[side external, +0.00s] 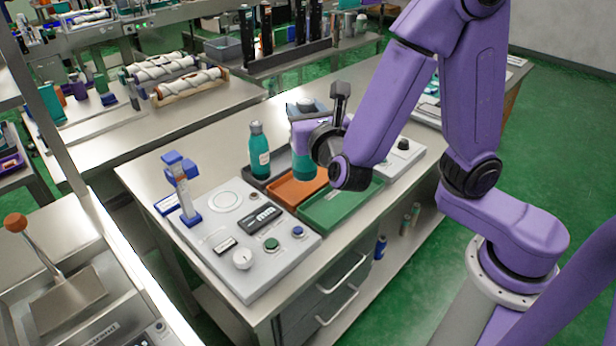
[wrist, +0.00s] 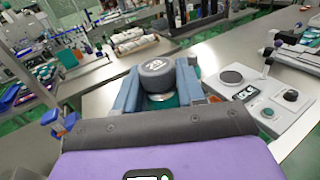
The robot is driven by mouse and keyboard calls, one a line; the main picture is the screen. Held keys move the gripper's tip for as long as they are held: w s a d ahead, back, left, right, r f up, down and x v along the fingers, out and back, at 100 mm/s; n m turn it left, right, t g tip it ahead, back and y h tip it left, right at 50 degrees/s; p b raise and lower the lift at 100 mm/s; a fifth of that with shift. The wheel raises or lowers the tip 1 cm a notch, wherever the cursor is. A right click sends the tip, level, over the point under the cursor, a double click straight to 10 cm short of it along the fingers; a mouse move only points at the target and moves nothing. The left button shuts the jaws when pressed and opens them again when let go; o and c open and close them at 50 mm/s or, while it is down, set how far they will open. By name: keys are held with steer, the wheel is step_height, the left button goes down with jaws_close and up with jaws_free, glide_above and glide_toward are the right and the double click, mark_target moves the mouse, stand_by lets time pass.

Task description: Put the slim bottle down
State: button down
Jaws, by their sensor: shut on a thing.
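My gripper (wrist: 158,92) is shut on the slim bottle, a teal bottle with a dark grey cap (wrist: 157,74). In the wrist view the two blue-grey fingers stand on either side of the cap, and most of the body is hidden. In the side view the slim bottle (side external: 303,166) is upright at the orange tray (side external: 283,196), partly hidden by my arm. I cannot tell whether its base touches the tray. Another teal bottle (side external: 259,152) with a grey cap stands upright to its left, by the dark grey tray (side external: 252,176).
A green tray (side external: 335,211) lies in front of the orange one and looks empty. A control panel (side external: 243,240) with a blue post (side external: 183,188) stands to the left. A second device (side external: 403,152) with a black knob is to the right. Bare steel table lies behind the bottles.

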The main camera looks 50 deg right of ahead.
steer(key=s+d+m+g+h, duration=0.2)
steer(key=s+d+h, duration=0.1)
steer(key=s+d, duration=0.25)
steer(key=w+a+f, duration=0.1)
steer(key=w+f, duration=1.2)
steer(key=w, duration=0.1)
steer(key=shift+w+f, duration=0.3)
steer(key=shift+f, duration=0.25)
stand_by(0.3)
steer(key=c, duration=0.7)
jaws_free()
steer(key=shift+r, duration=0.1)
